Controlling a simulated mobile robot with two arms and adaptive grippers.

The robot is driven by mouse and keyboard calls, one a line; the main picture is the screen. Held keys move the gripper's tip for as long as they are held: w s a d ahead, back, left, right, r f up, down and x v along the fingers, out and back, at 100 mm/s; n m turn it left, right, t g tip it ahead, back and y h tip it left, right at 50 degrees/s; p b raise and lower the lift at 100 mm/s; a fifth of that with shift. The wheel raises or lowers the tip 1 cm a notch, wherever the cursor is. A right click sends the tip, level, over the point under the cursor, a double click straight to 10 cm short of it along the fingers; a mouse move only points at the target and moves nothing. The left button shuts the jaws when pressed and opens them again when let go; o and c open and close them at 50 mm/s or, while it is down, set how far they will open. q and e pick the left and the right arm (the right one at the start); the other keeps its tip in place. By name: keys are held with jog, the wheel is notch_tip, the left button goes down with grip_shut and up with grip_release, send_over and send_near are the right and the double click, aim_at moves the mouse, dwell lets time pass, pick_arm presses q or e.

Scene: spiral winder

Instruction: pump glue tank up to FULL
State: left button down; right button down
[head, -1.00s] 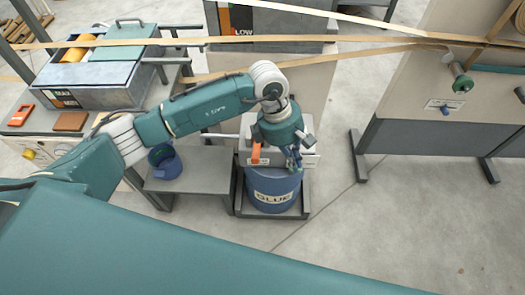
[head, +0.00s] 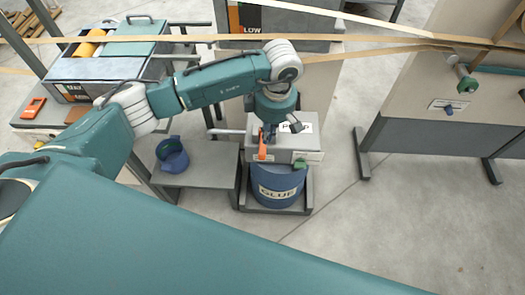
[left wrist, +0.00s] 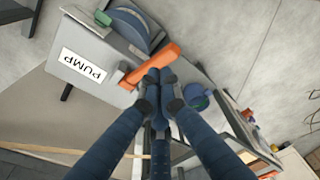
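The grey pump (head: 283,142) with a PUMP label sits on the blue glue drum (head: 278,188). Its orange lever (head: 262,148) stands at the pump's left side. In the left wrist view the lever (left wrist: 160,60) crosses just beyond my fingertips. My left gripper (head: 269,132) is over the pump, close to the lever. In the left wrist view its fingertips (left wrist: 158,78) are together and overlap the lever's edge in the picture; I cannot tell if they touch it. A grey tank panel (head: 238,20) shows an orange LOW band; its upper part is cut off. My right gripper is not in view.
A blue pot (head: 172,156) stands on a low grey bench (head: 205,162) left of the drum. A green knob (head: 300,164) is on the pump's front. Tan strips (head: 380,42) run above. The floor (head: 345,215) right of the drum is clear.

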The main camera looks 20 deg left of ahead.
aim_at(264, 150)
pick_arm(q)
jog(key=shift+a+f+b, duration=0.15)
jog(key=shift+f+b, duration=0.6)
jog(key=shift+f, duration=0.85)
jog(key=shift+a+f+b, duration=0.15)
jog(key=shift+f+b, duration=0.6)
jog(key=shift+f, duration=0.8)
notch_tip(264, 150, down, 5)
jog(key=b, duration=0.4)
jog(key=shift+r, duration=0.3)
jog(key=d, duration=0.1)
jog(key=d+r, duration=0.1)
jog(key=d, duration=0.1)
